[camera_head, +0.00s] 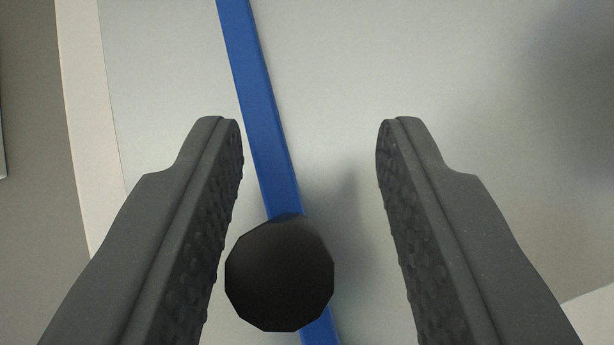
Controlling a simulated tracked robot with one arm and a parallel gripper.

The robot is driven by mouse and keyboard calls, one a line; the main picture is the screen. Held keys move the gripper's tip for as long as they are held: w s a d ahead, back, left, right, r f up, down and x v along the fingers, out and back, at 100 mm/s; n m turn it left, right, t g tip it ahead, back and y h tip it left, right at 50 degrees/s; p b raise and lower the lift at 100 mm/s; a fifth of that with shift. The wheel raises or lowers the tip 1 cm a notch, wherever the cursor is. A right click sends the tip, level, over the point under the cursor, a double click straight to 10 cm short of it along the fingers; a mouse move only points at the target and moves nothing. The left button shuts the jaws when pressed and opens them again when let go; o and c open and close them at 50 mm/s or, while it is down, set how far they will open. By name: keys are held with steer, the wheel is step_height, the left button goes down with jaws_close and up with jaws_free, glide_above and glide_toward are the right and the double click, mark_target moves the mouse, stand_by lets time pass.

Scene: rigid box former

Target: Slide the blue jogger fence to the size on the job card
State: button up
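The blue jogger fence (263,121) is a long narrow bar that runs from the top, left of centre, down to the bottom edge, leaning a little. A black faceted round knob (280,276) sits on the fence and hides part of it. My gripper (309,125) is open, with one dark grey finger on each side of the knob and the lower fence. The left finger is closer to the knob than the right one. Neither finger is clearly touching the knob; the height between them is hard to judge. The job card cannot be made out.
A pale grey flat plate (490,80) lies under the fence, with a wide bare area to the right. A cream edge strip (82,110) borders it at the left, with a darker grey surface (30,230) beyond. A small piece of something shows at the far left edge.

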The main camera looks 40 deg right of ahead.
steer(key=shift+a, duration=0.1)
steer(key=shift+a, duration=0.1)
steer(key=shift+s+a+r, duration=0.1)
steer(key=shift+a+r, duration=0.05)
steer(key=shift+r, duration=0.1)
steer(key=p+v, duration=0.2)
steer(key=v, duration=1.1)
steer(key=s+d+r+n+t+y, duration=0.2)
steer(key=s+r, duration=0.3)
steer(key=r, duration=0.6)
steer(key=s+d+r+n+t+y, duration=0.2)
steer(key=s+d+r+n+t, duration=0.2)
steer(key=r, duration=0.8)
steer(key=s+d+r+n+t+y+p, duration=0.1)
steer(key=s+r, duration=0.5)
steer(key=r, duration=0.6)
steer(key=d+n+t+y, duration=0.1)
steer(key=d+t, duration=0.1)
steer(key=d, duration=0.1)
steer(key=shift+d+n, duration=0.35)
steer(key=shift+n, duration=0.05)
